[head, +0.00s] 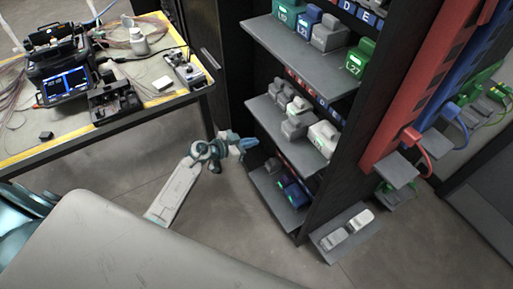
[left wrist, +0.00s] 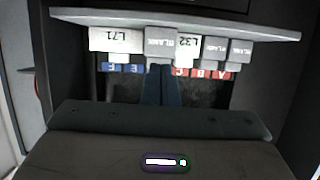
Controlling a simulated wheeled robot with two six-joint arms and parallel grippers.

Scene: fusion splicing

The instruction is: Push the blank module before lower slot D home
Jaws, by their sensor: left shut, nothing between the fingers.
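The blank module before lower slot D (head: 294,128) is a grey block on the middle shelf, between the L32 module and the white L71 module. It sits nearer the shelf's front edge than L32. It also shows in the left wrist view (left wrist: 160,43), upside down with a BLANK label. My left gripper (head: 254,142) is shut and empty, in front of the shelf. In the left wrist view its fingertips (left wrist: 160,70) point at this module and cover the D label; whether they touch it, I cannot tell. My right gripper is not in view.
L32 (left wrist: 187,48) and L71 (left wrist: 116,40) flank the module closely. The shelf board (head: 262,112) runs beneath them in the head view. A lower shelf (head: 272,200) holds blue modules. A workbench (head: 120,115) stands at the left, with clear floor between.

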